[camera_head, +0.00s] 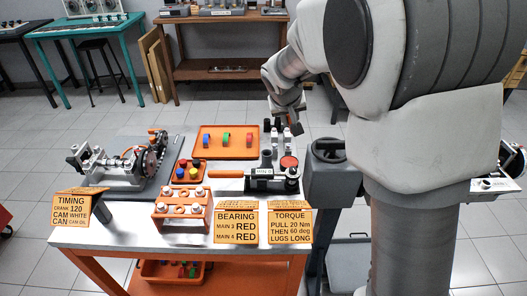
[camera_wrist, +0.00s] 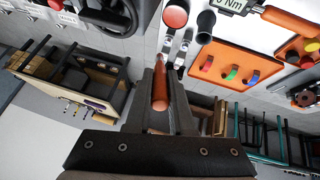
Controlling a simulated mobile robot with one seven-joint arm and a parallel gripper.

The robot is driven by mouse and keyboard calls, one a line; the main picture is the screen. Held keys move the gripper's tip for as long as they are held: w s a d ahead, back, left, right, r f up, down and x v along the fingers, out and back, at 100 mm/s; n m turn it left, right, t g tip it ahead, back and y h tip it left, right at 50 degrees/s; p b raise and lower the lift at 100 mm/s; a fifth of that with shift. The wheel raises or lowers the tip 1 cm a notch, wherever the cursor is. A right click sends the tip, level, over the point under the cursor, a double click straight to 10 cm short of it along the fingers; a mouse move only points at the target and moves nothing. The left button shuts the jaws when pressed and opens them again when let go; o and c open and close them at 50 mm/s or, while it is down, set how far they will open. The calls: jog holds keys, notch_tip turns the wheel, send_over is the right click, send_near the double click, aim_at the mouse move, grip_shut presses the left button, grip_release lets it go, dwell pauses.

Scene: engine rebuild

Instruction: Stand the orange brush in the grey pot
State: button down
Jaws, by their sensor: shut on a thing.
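My gripper (camera_wrist: 160,75) is shut on a slim orange-red rod, which looks like the orange brush (camera_wrist: 160,92); its far end is hard to make out. In the head view my gripper (camera_head: 291,122) hangs over the back right edge of the work table, beyond the white-topped pieces. A dark grey cylinder (camera_head: 101,208) stands at the table's front left corner beside the timing card; it may be the grey pot, but I cannot see its inside.
The table (camera_head: 130,240) holds an engine assembly (camera_head: 125,163), an orange tray (camera_head: 225,153) with coloured pieces, an orange-handled torque tool (camera_head: 257,174), an orange rack (camera_head: 181,207) and instruction cards (camera_head: 236,226). A bench (camera_head: 225,70) stands behind, with open floor between.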

jog(key=a+f, duration=0.2)
jog(key=f, duration=0.1)
jog(key=a+f, duration=0.2)
jog(key=a, duration=0.1)
jog(key=a+f, duration=0.2)
jog(key=f, duration=0.1)
jog(key=shift+w+a+f+b, duration=0.25)
jog(key=shift+a+f+b, duration=0.1)
jog(key=shift+b, duration=0.05)
jog(key=shift+f+b, duration=0.35)
jog(key=shift+b, duration=0.1)
jog(key=shift+f, duration=0.15)
jog(key=c, duration=0.8)
grip_release()
